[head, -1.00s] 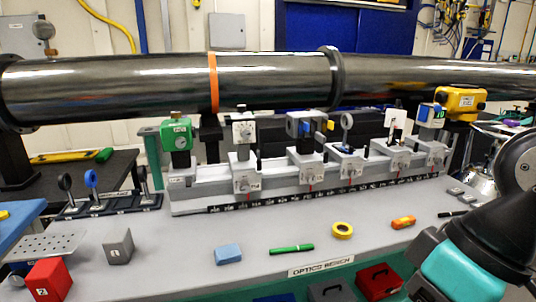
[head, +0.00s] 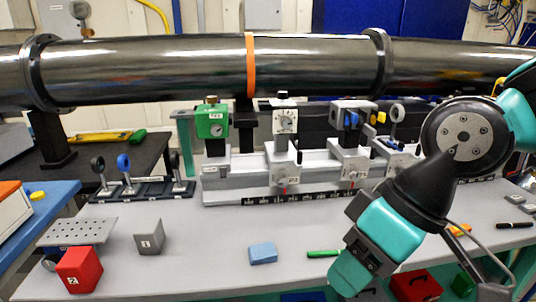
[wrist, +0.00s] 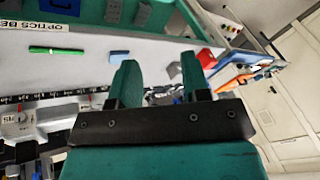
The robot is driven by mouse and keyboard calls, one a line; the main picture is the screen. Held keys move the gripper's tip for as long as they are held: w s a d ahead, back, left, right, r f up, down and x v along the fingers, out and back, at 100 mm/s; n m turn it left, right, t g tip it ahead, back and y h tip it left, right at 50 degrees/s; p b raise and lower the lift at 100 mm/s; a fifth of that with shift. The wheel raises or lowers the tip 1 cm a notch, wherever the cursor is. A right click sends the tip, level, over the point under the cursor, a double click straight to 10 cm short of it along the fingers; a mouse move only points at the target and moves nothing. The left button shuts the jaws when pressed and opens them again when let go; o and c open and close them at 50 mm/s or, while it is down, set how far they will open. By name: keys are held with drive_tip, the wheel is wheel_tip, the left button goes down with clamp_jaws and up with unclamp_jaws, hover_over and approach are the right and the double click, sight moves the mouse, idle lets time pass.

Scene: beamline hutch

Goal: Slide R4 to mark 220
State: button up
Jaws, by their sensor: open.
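The optical rail (head: 235,187) runs along the back of the bench, with a dark number scale (head: 262,200) on its front. Grey carriages with knobs and red pointers sit on it: one under a white dial unit (head: 284,175), one under a grey unit with blue and yellow parts (head: 349,163), and one with a ring mount (head: 402,158). My arm hides the rail's right part. Carriage labels are too small to read, so I cannot tell which is R4. My gripper (wrist: 158,70) is open and empty in the wrist view, its fingers apart from any carriage.
A green box (head: 212,121) stands at the rail's left end. A large dark pipe (head: 180,68) crosses above.

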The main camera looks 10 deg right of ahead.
drive_tip(key=w+a+f+t+y+b, duration=0.2)
drive_tip(key=w+a+t, duration=0.15)
drive_tip(key=w, duration=0.45)
drive_tip(key=m+t+h+b, duration=0.3)
drive_tip(key=m+t, duration=0.2)
drive_tip(key=t, duration=0.9)
approach(301, 154)
drive_tip(key=shift+g, duration=0.25)
drive_tip(key=p+x, duration=0.6)
drive_tip(key=p, duration=0.1)
drive_tip(key=p+x, duration=0.6)
drive_tip(key=shift+w+r+p, duration=0.2)
drive_tip(key=shift+w+p, duration=0.15)
drive_tip(key=shift+w, duration=0.05)
clamp_jaws()
